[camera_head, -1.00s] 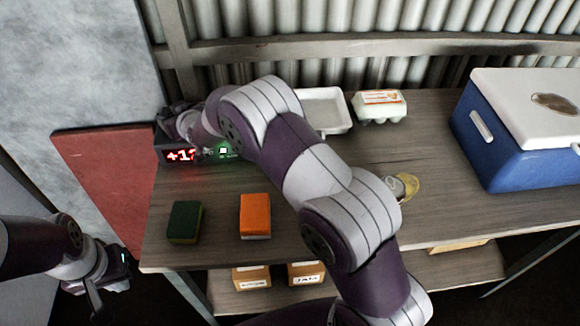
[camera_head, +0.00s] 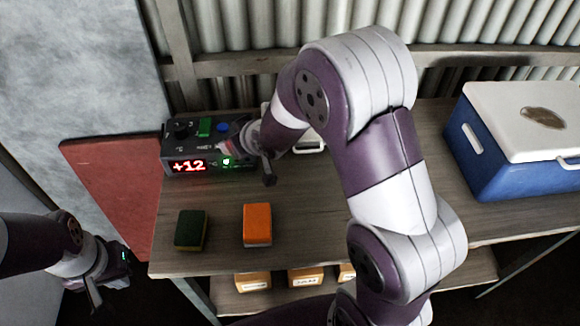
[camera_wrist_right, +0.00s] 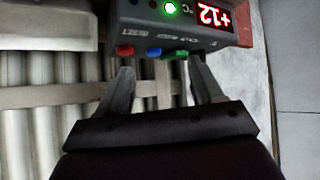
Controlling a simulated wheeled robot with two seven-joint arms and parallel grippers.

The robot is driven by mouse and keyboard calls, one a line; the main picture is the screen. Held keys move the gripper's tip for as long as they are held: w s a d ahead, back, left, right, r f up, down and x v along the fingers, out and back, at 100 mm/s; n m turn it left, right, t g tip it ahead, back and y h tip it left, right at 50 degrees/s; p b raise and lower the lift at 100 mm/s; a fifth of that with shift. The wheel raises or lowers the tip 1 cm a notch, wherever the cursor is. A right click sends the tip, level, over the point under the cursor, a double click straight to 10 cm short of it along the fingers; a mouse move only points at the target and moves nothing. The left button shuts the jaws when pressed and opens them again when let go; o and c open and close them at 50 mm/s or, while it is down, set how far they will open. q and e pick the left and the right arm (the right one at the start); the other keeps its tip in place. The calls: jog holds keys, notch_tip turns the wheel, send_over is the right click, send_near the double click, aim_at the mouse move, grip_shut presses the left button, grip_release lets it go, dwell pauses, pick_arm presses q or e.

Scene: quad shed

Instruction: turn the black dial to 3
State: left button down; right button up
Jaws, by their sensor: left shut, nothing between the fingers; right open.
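The dark control box (camera_head: 210,146) stands at the back left of the table. Its black dial (camera_head: 181,129) is on top at the left; its pointer and numbers are too small to read. A red display (camera_head: 187,166) reads +12, also seen upside down in the right wrist view (camera_wrist_right: 213,16). My right gripper (camera_head: 246,162) is open and empty at the box's right end, apart from the dial. In the right wrist view its fingers (camera_wrist_right: 159,72) frame the button side; the dial does not show there. My left gripper (camera_head: 94,297) is shut and empty, left of the table.
Beside the dial are a green switch (camera_head: 205,127) and a blue button (camera_head: 222,128); a red button (camera_wrist_right: 125,51) shows in the wrist view. A dark green sponge (camera_head: 190,230) and orange sponge (camera_head: 257,225) lie in front. A blue cooler (camera_head: 520,150) stands right.

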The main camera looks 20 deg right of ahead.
jog(key=s+d+r+m+g+h+p, duration=0.1)
jog(key=s+d+g+p, duration=0.1)
jog(key=s, duration=0.6)
jog(key=s+d+r+m+g+h+p, duration=0.1)
jog(key=s+d+g, duration=0.2)
jog(key=s, duration=0.5)
jog(key=shift+d+r+g+p, duration=0.2)
jog(key=shift+d+g+p, duration=0.15)
jog(key=shift+g, duration=0.15)
